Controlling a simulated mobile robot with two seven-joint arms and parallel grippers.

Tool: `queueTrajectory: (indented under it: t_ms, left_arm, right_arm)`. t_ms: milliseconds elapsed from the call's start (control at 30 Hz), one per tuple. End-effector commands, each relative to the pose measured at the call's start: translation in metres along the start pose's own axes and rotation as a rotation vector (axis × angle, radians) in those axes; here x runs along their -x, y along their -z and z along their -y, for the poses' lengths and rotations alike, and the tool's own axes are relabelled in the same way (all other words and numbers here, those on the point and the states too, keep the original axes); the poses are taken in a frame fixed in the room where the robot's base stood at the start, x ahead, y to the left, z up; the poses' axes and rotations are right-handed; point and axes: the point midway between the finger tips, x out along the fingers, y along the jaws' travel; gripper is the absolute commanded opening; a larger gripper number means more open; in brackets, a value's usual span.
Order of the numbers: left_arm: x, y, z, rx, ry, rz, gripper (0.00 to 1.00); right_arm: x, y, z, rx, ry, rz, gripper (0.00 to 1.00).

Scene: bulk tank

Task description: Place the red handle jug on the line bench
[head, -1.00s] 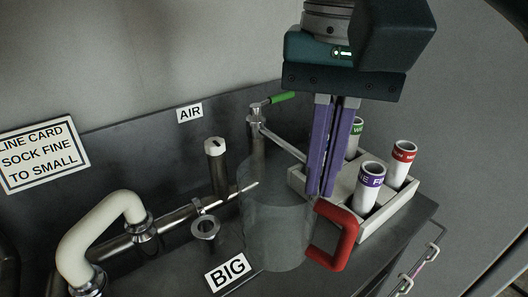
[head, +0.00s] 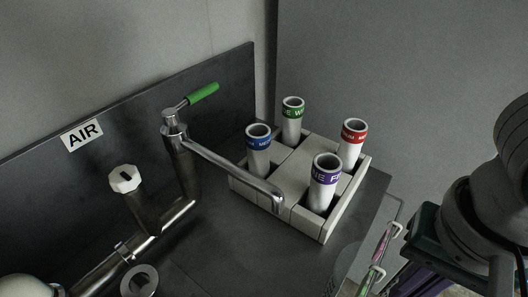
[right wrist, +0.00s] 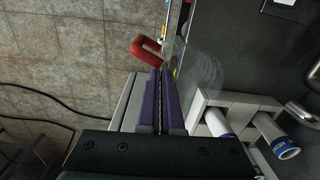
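The jug shows in the right wrist view as a faint clear body (right wrist: 203,72) near the bench edge. Its red handle (right wrist: 136,50) sticks out to the left, over the floor side. My right gripper (right wrist: 159,74) has its purple fingers together with only a thin seam between them. Their tips lie close to the handle's near end; nothing shows between them, and I cannot tell if they touch it. In the head view only part of the right gripper shows at the lower right. My left gripper is not in view.
On the dark line bench (head: 200,262) stands a pale rack (head: 325,220) with several colour-banded tubes. A green-handled valve (head: 203,94) and its long spout reach toward the rack. A rail (head: 385,245) runs along the bench's right side. Tiled floor (right wrist: 60,60) lies left in the wrist view.

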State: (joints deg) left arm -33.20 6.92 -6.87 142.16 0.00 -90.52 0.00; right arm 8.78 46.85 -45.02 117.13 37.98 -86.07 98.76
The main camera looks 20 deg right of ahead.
Motion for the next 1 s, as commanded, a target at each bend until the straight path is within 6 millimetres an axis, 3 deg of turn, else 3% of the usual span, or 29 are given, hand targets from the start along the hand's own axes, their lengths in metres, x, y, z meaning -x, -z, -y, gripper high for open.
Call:
queueTrajectory:
  t_ms: [33,200,400,667,800,1000]
  left_arm:
    - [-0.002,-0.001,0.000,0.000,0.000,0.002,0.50]
    - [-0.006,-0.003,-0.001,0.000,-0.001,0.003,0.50]
    - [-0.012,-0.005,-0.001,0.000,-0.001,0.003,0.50]
    - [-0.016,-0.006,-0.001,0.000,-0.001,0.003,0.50]
    - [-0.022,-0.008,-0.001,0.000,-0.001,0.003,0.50]
    - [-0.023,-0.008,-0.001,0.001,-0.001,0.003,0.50]
  right_arm:
    - [0.000,0.001,0.020,0.000,0.009,0.000,0.00]
    - [-0.002,0.004,0.070,0.001,0.005,0.001,0.00]
    - [-0.003,0.006,0.117,0.002,0.000,-0.001,0.00]
    - [-0.003,0.007,0.142,0.001,-0.001,0.000,0.00]
    - [-0.029,0.008,0.138,0.001,-0.005,0.000,0.00]
    - [-0.038,0.008,0.138,0.003,-0.002,0.000,0.00]
